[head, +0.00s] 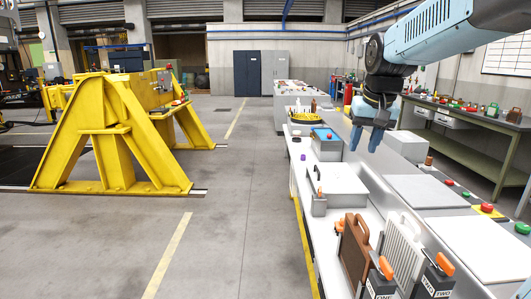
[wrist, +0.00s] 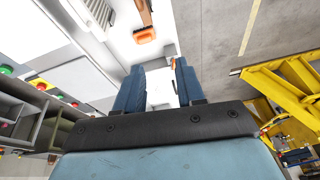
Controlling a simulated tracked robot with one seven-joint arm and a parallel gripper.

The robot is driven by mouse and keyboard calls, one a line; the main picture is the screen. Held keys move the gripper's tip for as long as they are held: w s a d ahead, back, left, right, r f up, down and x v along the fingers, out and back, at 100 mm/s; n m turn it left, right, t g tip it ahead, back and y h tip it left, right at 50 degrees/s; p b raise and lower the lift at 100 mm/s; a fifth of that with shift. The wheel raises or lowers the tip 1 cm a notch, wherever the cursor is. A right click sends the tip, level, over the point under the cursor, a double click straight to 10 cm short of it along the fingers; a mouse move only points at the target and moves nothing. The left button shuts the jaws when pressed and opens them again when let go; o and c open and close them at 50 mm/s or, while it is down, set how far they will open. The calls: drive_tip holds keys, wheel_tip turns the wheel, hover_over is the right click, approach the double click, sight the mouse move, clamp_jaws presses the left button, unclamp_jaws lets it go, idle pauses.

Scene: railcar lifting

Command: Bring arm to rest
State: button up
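My gripper (head: 364,146) hangs fingers-down from my light blue arm, above the long workbench at the right of the head view. Its two blue fingers stand apart with nothing between them. In the wrist view my gripper (wrist: 159,72) also shows a clear gap, with the white bench surface and a white box behind it. It touches nothing that I can see.
The long workbench (head: 330,240) holds a blue-topped box (head: 327,141), a white box (head: 338,183), a brown handled block (head: 354,245) and a white ribbed block (head: 402,245). A green bench (head: 459,150) stands right. A yellow stand (head: 115,135) stands left. The floor between is clear.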

drive_tip(key=s+f+t, duration=0.1)
drive_tip(key=s+f, duration=0.2)
drive_tip(key=s, duration=0.6)
drive_tip(key=s+f+n+t, duration=0.1)
drive_tip(key=s+f, duration=0.1)
drive_tip(key=s, duration=0.8)
drive_tip(key=shift+f, duration=0.4)
drive_tip(key=shift+a, duration=0.1)
